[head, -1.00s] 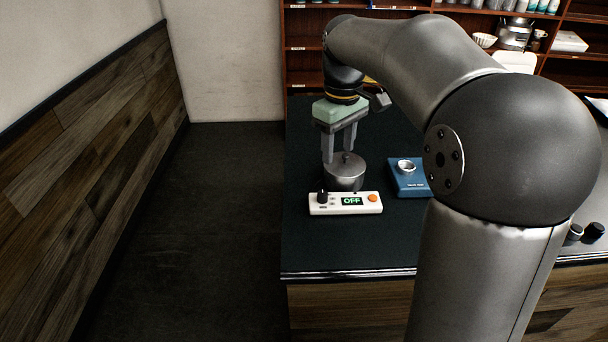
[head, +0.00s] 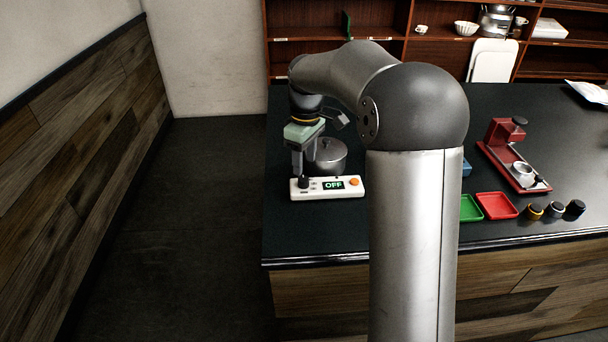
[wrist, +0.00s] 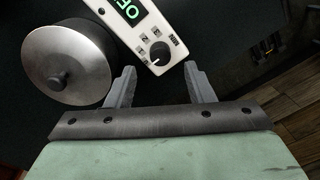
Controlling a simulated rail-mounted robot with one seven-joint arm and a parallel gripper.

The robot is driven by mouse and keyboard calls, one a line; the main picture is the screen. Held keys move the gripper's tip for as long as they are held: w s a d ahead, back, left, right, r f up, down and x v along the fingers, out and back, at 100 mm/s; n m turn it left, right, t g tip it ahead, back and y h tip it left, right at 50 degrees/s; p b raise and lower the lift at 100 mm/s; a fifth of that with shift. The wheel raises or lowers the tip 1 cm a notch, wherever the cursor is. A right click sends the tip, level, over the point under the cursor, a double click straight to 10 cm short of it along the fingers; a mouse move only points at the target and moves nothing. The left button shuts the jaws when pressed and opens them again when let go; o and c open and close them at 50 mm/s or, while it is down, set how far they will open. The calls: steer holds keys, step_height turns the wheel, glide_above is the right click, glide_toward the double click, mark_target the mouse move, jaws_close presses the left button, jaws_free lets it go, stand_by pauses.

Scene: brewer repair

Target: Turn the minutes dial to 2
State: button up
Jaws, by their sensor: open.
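The minutes dial is a black knob (head: 303,182) at the left end of a white control box (head: 327,192) whose display reads OFF. In the wrist view the dial (wrist: 159,53) lies just beyond the fingertips, between their lines, with small numbered marks beside it. Its exact setting is too small to tell. My gripper (wrist: 158,72) is open and empty, with one finger on each side of the dial's position. In the head view my gripper (head: 304,160) is over the left end of the box, and the fingers partly overlap each other.
A lidded metal pot (head: 327,157) stands right behind the box; in the wrist view it is left of the fingers. An orange button (head: 354,182) is on the box's right end. Green (head: 470,208) and red (head: 497,206) trays lie further right. The counter's left edge is near.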

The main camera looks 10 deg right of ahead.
mark_target(304, 178)
steer(key=shift+s+a+f, duration=0.1)
steer(key=shift+f, duration=2.5)
steer(key=c, duration=1)
